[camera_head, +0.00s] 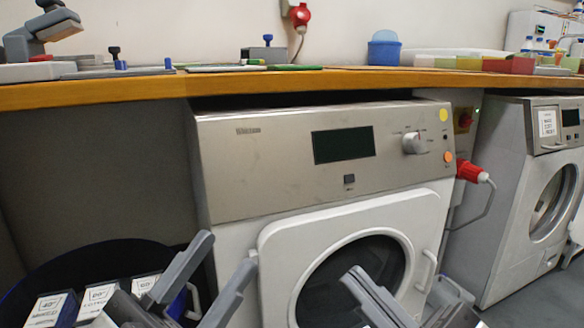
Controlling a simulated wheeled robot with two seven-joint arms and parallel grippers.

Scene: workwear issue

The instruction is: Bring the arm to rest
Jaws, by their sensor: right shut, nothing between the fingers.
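My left gripper (228,251) shows at the lower left of the head view. Its two grey fingers stand apart with nothing visible between them, in front of the washing machine's lower left side. My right gripper (352,273) is at the bottom, right of centre, in front of the machine's round door. Its fingers are together and hold nothing. The lower parts of both grippers are cut off by the frame's bottom edge.
A washing machine (270,170) stands under a wooden counter (110,91). A second machine (515,190) is at the right. A dark round bin (110,252) with labelled boxes (98,298) is at the lower left. A red plug (470,172) sticks out between the machines.

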